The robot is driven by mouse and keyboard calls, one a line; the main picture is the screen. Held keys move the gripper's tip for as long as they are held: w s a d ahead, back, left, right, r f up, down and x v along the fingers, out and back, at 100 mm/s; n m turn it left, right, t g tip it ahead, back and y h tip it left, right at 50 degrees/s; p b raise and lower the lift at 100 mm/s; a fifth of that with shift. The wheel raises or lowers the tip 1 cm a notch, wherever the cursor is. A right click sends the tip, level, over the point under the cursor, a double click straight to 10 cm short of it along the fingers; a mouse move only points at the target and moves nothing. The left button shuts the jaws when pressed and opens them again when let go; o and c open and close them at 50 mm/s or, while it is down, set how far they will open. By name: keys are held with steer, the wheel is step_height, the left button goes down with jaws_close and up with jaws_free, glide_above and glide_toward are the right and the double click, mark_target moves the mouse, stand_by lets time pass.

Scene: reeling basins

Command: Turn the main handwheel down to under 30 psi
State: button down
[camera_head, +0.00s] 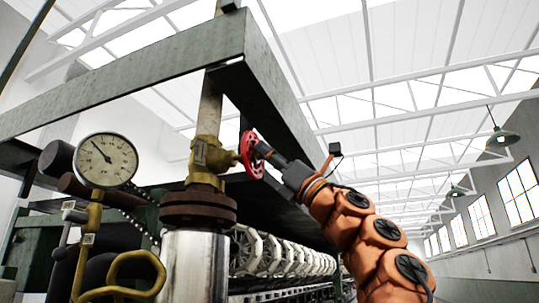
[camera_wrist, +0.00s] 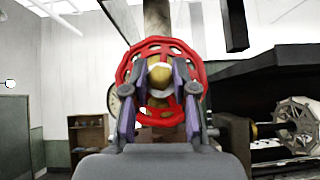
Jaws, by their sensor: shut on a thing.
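The red main handwheel (camera_head: 252,155) sits on the right side of a brass valve (camera_head: 208,158) on a vertical pipe. In the wrist view the red handwheel (camera_wrist: 202,66) faces me, with the brass hub behind it. My gripper (camera_head: 264,150) reaches it from the right and is shut on the wheel. In the wrist view the fingers of my gripper (camera_wrist: 160,88) lie on both sides of the hub, over the lower half of the wheel. A round pressure gauge (camera_head: 107,160) stands left of the valve. Its needle points to the upper left; the numbers are too small to read.
A dark green frame beam (camera_head: 120,88) passes above the valve. A yellow lever handle (camera_head: 130,270) and a shiny metal cylinder (camera_head: 190,265) stand below. A row of white reels (camera_head: 262,252) runs back behind my arm. A wooden cabinet (camera_wrist: 88,132) stands at left in the wrist view.

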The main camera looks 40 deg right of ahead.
steer(key=shift+m+t+h, duration=0.3)
steer(key=shift+m+h, duration=0.3)
steer(key=shift+m, duration=0.1)
steer(key=shift+a+r+m+t+h+p, duration=0.1)
steer(key=shift+m+t+h+p, duration=0.45)
steer(key=shift+m+h, duration=1.3)
steer(key=shift+s+r+m+g+h+p, duration=0.1)
steer(key=shift+m+g+h+p, duration=0.7)
steer(key=shift+m+h+p, duration=1.6)
steer(key=shift+f+m+g+h+p, duration=0.1)
steer(key=shift+m+g+h+p, duration=0.75)
steer(key=shift+m+h, duration=1.8)
steer(key=shift+s+r+m+g+h+p, duration=0.1)
steer(key=shift+m+g+h+p, duration=1)
steer(key=shift+m, duration=2.7)
steer(key=shift+w+a+m+g+p, duration=0.15)
steer(key=shift+m+g+p, duration=0.3)
steer(key=shift+m+g, duration=0.6)
steer(key=c, duration=0.9)
jaws_free()
